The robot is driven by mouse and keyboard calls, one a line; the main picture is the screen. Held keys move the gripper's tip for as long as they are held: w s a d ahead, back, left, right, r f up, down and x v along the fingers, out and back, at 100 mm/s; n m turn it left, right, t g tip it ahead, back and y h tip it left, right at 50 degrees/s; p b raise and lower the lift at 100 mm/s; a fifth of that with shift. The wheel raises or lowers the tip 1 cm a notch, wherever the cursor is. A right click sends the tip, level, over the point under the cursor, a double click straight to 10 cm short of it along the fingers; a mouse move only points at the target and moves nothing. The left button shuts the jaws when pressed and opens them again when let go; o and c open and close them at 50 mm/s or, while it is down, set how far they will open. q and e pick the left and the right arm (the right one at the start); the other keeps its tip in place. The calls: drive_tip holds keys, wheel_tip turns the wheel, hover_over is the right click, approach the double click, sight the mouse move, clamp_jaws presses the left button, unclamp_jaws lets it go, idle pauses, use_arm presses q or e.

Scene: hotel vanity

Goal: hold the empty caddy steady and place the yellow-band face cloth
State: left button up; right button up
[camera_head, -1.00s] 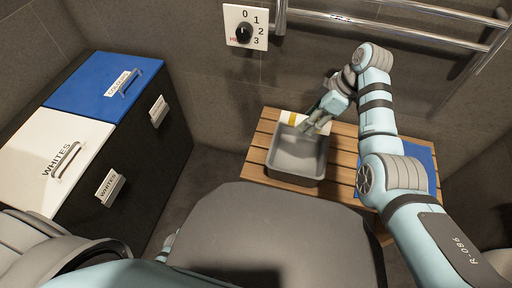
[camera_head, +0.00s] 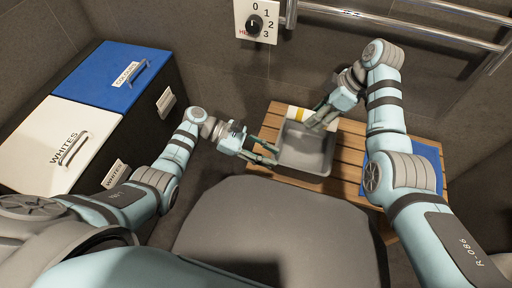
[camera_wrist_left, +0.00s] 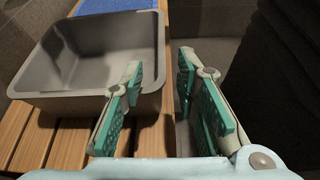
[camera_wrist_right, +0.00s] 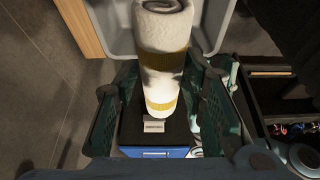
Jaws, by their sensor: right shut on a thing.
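The grey caddy (camera_head: 306,160) stands on the slatted wooden bench, and its inside looks bare; it also shows in the left wrist view (camera_wrist_left: 85,102). My left gripper (camera_head: 274,154) is open at the caddy's left side in the head view. In the left wrist view, the caddy's near side wall lies between the lines of its fingers (camera_wrist_left: 160,75); contact cannot be told. The rolled white face cloth with a yellow band (camera_head: 297,112) is at the caddy's back edge. My right gripper (camera_head: 318,120) is shut on this cloth (camera_wrist_right: 162,65), partly hiding it in the head view.
The wooden bench (camera_head: 347,160) carries a blue cloth or mat (camera_head: 428,165) at its right. White and blue lidded hampers (camera_head: 110,75) stand at the left. A dial (camera_head: 254,25) and a towel rail (camera_head: 375,18) are on the back wall. A grey surface (camera_head: 275,230) fills the front.

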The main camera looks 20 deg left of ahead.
sight(292, 166)
use_arm(q)
drive_tip(key=x, duration=0.8)
drive_tip(key=shift+c, duration=0.2)
clamp_jaws()
use_arm(e)
drive_tip(key=o, duration=1.1)
drive_tip(key=shift+d+r, duration=0.1)
drive_tip(key=v, duration=0.7)
drive_tip(key=shift+r, duration=0.2)
